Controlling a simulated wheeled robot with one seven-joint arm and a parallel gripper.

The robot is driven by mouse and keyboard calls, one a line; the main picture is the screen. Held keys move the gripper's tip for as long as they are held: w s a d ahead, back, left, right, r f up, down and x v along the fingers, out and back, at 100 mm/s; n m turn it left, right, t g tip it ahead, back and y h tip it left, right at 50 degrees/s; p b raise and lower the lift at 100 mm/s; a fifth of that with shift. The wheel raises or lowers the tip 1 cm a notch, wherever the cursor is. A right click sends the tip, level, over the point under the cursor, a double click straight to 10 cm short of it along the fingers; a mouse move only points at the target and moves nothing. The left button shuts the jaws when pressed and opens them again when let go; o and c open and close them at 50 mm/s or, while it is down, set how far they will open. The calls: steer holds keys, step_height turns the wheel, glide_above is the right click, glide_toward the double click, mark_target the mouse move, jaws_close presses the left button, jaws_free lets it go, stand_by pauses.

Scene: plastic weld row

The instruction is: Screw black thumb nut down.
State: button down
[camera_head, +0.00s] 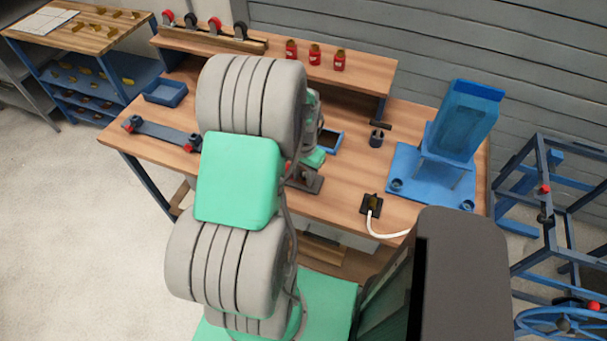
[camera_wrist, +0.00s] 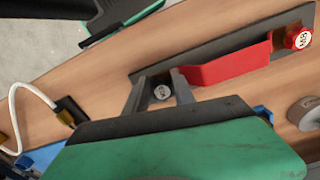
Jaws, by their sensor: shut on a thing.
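In the wrist view a black thumb nut (camera_wrist: 160,92) with a white marked top sits between the two fingers of my gripper (camera_wrist: 158,84), which is shut on it. The nut is at the end of a red strip (camera_wrist: 225,65) lying on a dark grey base plate (camera_wrist: 215,52). A red thumb nut (camera_wrist: 299,38) with a white label is at the strip's far right end. In the head view the dark base plate (camera_head: 306,183) shows beside my arm; the nut and fingertips are hidden there. How far down the nut sits cannot be told.
A white cable with a dark connector block (camera_head: 371,204) lies to the right on the bench. A blue fixture (camera_head: 460,125) stands at the right.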

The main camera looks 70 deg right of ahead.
steer(key=shift+m, duration=0.4)
steer(key=c, duration=1.5)
jaws_free()
steer(key=shift+m, duration=0.6)
steer(key=o, duration=0.4)
steer(key=shift+d, duration=0.1)
steer(key=shift+o, duration=0.7)
steer(key=shift+c, duration=1.4)
steer(key=o, duration=0.4)
steer(key=shift+w, duration=0.1)
